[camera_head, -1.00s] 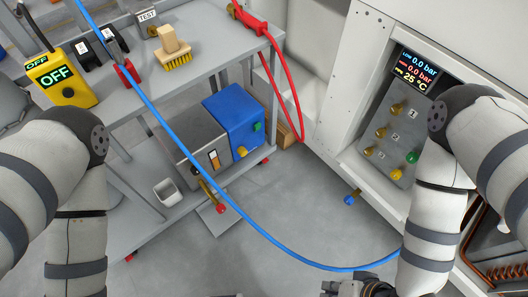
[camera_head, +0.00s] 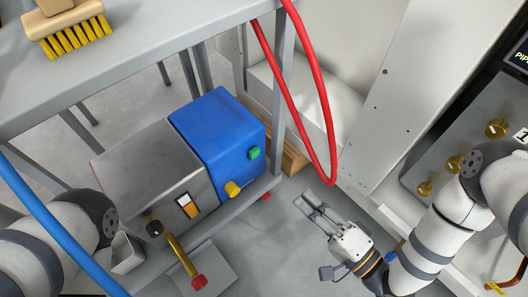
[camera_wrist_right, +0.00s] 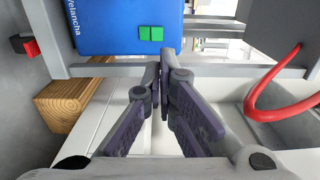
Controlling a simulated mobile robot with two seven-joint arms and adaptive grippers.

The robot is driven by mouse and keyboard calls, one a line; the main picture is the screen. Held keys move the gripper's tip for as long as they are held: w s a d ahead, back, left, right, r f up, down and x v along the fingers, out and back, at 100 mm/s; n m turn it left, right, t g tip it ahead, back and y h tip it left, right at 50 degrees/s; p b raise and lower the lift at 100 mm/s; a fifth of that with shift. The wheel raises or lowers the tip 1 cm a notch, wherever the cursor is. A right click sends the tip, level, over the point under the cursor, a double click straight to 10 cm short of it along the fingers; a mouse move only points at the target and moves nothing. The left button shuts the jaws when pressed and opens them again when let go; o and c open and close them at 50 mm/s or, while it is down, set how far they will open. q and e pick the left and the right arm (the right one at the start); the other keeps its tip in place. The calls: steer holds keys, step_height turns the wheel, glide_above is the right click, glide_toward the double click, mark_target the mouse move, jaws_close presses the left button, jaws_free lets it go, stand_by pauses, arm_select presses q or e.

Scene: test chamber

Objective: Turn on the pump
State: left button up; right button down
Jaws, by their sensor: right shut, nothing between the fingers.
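The pump appears to be the blue and grey metal unit on the cart's lower shelf. Its blue part (camera_head: 218,135) carries a green switch (camera_head: 254,152) and a yellow knob (camera_head: 232,189) on the side facing right. My right gripper (camera_head: 308,200) is shut and empty, to the right of and apart from the blue part, fingers pointing up-left. In the right wrist view the green switch (camera_wrist_right: 151,33), with two halves, lies just beyond and slightly left of the closed fingertips (camera_wrist_right: 163,62). My left forearm shows at lower left; its gripper is out of view.
A red hose (camera_head: 318,100) hangs from the tabletop near my right gripper. The shelf edge (camera_wrist_right: 215,72) runs below the switch. A wooden block (camera_head: 291,157) lies behind the unit. A brass valve with a red end (camera_head: 184,262) sticks out in front. A blue hose (camera_head: 48,225) crosses the left.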

mark_target(256, 153)
steer(key=b+x, duration=0.4)
steer(key=x, duration=0.9)
steer(key=shift+w+a+f, duration=0.1)
steer(key=shift+w+a, duration=0.15)
steer(key=shift+w, duration=0.05)
arm_select(q)
steer(key=f, duration=0.1)
steer(key=s+f, duration=0.1)
steer(key=shift+f+g, duration=0.3)
